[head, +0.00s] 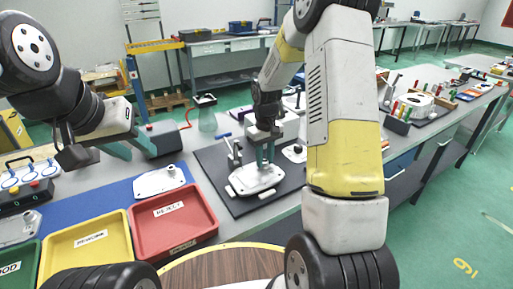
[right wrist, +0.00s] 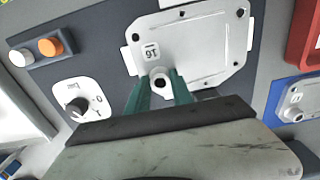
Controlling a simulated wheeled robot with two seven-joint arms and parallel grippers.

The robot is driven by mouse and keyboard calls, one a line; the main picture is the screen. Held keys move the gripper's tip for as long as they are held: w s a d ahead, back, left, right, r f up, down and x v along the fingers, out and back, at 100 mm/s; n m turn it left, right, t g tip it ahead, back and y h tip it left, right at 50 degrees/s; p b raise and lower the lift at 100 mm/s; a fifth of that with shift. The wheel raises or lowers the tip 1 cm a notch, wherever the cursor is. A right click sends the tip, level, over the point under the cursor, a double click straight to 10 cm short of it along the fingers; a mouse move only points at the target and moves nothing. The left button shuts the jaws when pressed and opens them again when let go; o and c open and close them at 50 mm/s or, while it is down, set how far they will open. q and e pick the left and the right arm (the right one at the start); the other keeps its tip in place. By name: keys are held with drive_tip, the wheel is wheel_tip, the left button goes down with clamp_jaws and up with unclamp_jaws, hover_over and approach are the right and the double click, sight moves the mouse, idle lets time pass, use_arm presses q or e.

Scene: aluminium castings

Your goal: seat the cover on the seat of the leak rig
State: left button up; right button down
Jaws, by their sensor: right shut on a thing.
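In the head view the pale metal cover (head: 257,180) is at the leak rig's dark base plate (head: 215,160). My right gripper (head: 265,158) is above it, fingers pointing down. In the right wrist view the cover (right wrist: 195,45), labelled 16, lies flat below my right gripper (right wrist: 160,92), whose fingers are shut on its round boss (right wrist: 160,80). The seat is hidden under the cover; I cannot tell whether the cover touches it. My left gripper (head: 130,150) is at the left with its teal fingers apart and empty, by a dark grey box.
A second casting (head: 160,180) lies on a blue mat behind the red reject tray (head: 204,218) and yellow rework tray (head: 108,222). A clamp (head: 233,152) stands left of the cover. A dial (right wrist: 80,98) and orange button (right wrist: 52,41) are on the rig.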

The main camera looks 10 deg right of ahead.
drive_tip(key=shift+f, duration=0.75)
drive_tip(key=c, duration=1)
unclamp_jaws()
drive_tip(key=shift+c, duration=0.2)
wheel_tip(320, 180, up, 8)
wheel_tip(320, 180, up, 9)
drive_tip(key=m+t, duration=0.1)
drive_tip(key=t, duration=0.1)
hover_over(267, 176)
drive_tip(key=s+a+r+m+t+y, duration=0.1)
drive_tip(key=s+r, duration=0.3)
drive_tip(key=s, duration=0.5)
drive_tip(key=s+a+r+m+t+y, duration=0.1)
drive_tip(key=s+r+t, duration=0.2)
drive_tip(key=s, duration=0.7)
wheel_tip(267, 176, up, 2)
drive_tip(key=shift+r, duration=0.1)
